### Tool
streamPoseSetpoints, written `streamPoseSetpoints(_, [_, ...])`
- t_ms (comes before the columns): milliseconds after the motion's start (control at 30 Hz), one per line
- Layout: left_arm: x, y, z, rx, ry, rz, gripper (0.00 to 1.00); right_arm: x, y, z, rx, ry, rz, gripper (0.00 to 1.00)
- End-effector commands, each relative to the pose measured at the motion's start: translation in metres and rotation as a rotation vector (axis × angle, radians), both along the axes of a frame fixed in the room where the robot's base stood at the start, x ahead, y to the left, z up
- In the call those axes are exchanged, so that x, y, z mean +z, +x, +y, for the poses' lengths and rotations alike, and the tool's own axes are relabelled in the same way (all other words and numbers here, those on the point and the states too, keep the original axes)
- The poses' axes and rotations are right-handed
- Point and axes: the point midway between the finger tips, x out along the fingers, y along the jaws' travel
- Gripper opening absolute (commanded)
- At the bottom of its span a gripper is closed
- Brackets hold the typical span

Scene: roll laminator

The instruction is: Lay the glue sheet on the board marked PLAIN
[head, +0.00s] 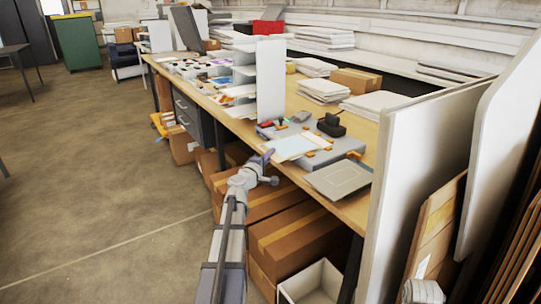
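A pale, thin sheet (289,147), which may be the glue sheet, shows at the front left of a grey flat machine (343,150) on the bench. My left gripper (268,156) is at the sheet's left end, by the bench's front edge. Its fingertips overlap the sheet's edge in the picture; whether they grip it is too small to tell. A flat grey board (338,180) lies on the bench near the front edge, right of the sheet. No marking on it can be read, so I cannot tell if it is PLAIN.
The grey machine has orange parts and a black item (331,125) on top. A white upright panel (271,82) stands behind it to the left. Tall white panels (415,175) close off the bench's right end. Cardboard boxes (300,238) and an open white bin (313,283) are below.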

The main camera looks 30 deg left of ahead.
Motion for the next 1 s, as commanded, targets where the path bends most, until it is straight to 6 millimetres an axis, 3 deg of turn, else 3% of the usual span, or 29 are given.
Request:
streamPoseSetpoints(700, [-0.0027,0.0,-0.0001,0.0,0.0,0.0,0.0,-0.0027,0.0,0.0001,0.0,0.0,0.0,0.5])
streamPoseSetpoints(1000, [-0.0027,0.0,-0.0001,0.0,0.0,0.0,0.37,-0.0027,0.0,0.0001,0.0,0.0,0.0,0.5])
